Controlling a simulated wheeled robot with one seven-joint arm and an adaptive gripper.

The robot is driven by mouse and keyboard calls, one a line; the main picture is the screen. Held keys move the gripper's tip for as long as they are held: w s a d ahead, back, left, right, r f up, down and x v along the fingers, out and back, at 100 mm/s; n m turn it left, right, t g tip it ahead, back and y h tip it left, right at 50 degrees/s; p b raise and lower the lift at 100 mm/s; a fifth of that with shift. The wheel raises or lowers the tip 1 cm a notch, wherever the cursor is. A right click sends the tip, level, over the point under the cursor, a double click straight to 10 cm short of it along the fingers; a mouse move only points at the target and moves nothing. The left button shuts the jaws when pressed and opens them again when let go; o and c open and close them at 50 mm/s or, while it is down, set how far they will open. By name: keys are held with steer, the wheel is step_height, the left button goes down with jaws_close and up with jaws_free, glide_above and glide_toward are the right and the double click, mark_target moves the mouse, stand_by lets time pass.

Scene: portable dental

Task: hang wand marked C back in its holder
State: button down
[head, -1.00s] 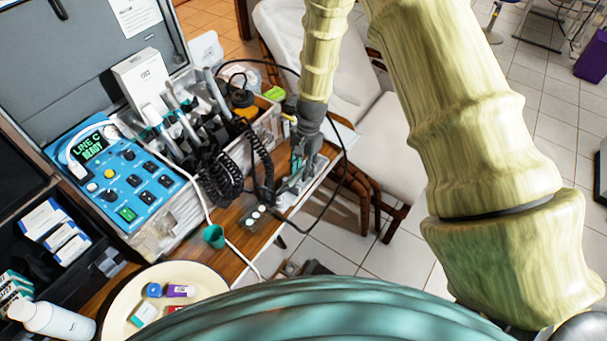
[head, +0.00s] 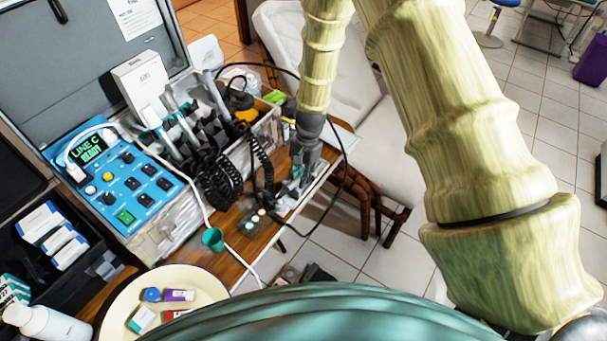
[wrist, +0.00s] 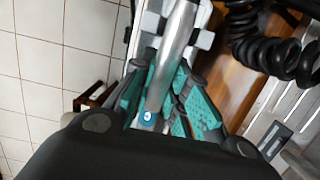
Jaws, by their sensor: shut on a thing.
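My gripper (head: 296,184) is low over the right edge of the wooden table in the head view. In the wrist view its teal-padded fingers (wrist: 158,100) are closed around a silver wand (wrist: 172,60). A small blue mark (wrist: 147,117) shows on the wand; I cannot read its letter. In the head view the wand is mostly hidden by the gripper. The dark holder row (head: 208,132) stands in the case left of my gripper, with several wands in it. I cannot tell which slot is marked C.
A blue control unit (head: 122,185) displays "LINE C READY". Black coiled cords (head: 218,180) hang between the holder row and my gripper. A cream round tray (head: 118,315) holds small boxes. A white chair (head: 375,130) is behind the table.

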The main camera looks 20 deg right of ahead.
steer(key=shift+s+a+p+v, duration=0.2)
steer(key=shift+p+v, duration=0.65)
steer(key=shift+v, duration=0.35)
steer(key=shift+s+a+p+v, duration=0.1)
steer(key=shift+a+p+v, duration=0.1)
steer(key=shift+p+v, duration=0.85)
steer(key=shift+s+a+p+v, duration=0.2)
steer(key=shift+p+v, duration=0.45)
steer(key=shift+v, duration=0.75)
steer(key=shift+r, duration=0.2)
steer(key=shift+a, duration=0.1)
